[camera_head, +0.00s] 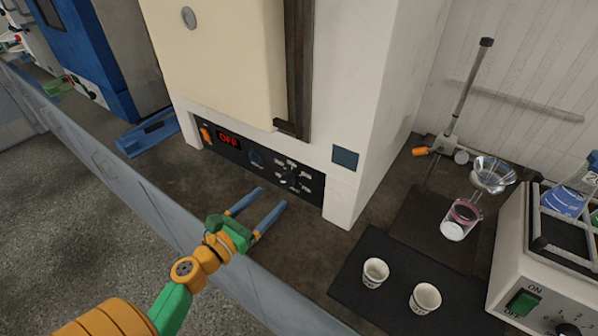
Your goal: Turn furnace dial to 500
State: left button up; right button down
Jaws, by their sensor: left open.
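The furnace (352,110) is a large white box with a cream door. Its black control panel (228,150) runs along the lower front, with a red display (228,138) reading OFF, an orange switch at the left end, a dark blue knob (256,158) and a dial (291,176) ringed by white labels. The labels and the dial's setting are too small to read. My left gripper (266,205) is open and empty. Its two blue fingers point toward the panel, in front of the dial and knob, apart from both. My right gripper is not in view.
Two white cups (425,298) stand on a black mat (345,290) at the lower right. A stand with a funnel (493,175) and a beaker is behind them. A white device with a green switch (522,302) is at the far right. The bench edge runs below my arm.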

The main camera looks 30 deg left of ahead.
aim_at(286, 182)
pick_arm(q)
jog(key=w, duration=0.3)
jog(key=w+p, duration=0.1)
jog(key=w, duration=0.1)
jog(key=shift+w+d+r, duration=0.25)
jog(key=shift+w+r, duration=0.05)
jog(key=shift+w, duration=0.05)
jog(key=shift+w+d+f, duration=0.1)
jog(key=shift+w, duration=0.25)
jog(key=shift+s, duration=0.15)
grip_shut()
